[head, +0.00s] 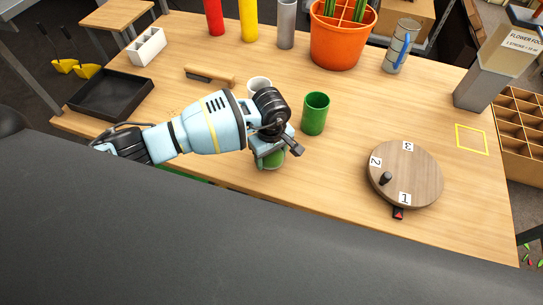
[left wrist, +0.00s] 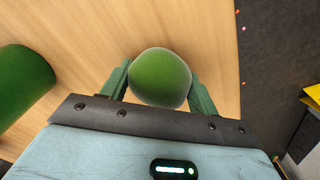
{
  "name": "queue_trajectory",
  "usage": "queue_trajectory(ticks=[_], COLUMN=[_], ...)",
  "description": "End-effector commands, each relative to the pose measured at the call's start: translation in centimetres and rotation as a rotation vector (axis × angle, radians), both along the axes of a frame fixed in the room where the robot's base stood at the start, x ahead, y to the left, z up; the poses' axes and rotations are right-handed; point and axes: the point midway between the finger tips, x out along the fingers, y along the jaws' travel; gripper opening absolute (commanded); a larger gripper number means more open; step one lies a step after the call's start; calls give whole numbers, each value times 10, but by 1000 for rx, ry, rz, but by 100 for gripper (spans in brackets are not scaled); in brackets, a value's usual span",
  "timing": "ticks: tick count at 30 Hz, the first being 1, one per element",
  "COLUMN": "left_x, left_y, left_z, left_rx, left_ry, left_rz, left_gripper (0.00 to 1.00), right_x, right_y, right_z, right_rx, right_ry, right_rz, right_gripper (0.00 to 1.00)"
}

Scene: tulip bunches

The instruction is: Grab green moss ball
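The green moss ball (left wrist: 160,77) sits between the two fingers of my left gripper (left wrist: 160,88) in the left wrist view. The fingers lie against its left and right sides with no clear gap. In the head view my left gripper (head: 271,152) points down over the near part of the table, and the ball (head: 272,161) shows partly beneath it, its upper part hidden. I cannot tell whether the ball rests on the wood or is just off it. My right gripper is not in view.
A green cup (head: 315,114) stands close to the right of my gripper; a white cup (head: 259,86) is behind it. A round wooden turntable (head: 404,174) is at the right. A black tray (head: 112,95) and a wooden-handled tool (head: 209,76) lie left. The table's near edge is close.

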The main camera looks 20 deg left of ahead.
Motion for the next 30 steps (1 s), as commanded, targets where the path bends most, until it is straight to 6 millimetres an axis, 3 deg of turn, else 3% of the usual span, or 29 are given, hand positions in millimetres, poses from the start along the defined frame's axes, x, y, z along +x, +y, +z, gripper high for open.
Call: queue_trajectory(ticks=[4, 14, 22, 30], left_x=[0, 1, 2, -50], left_y=[0, 0, 0, 35], left_z=[0, 4, 38, 42], left_rx=[-1, 0, 0, 2], left_ry=[-1, -1, -5, -1], left_rz=[0, 0, -2, -1], left_gripper=[38, 37, 37, 37], right_x=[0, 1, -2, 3], right_y=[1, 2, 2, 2], right_z=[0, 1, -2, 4], right_rx=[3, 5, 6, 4], right_ry=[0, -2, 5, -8], right_rz=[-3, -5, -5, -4], right_gripper=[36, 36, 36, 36])
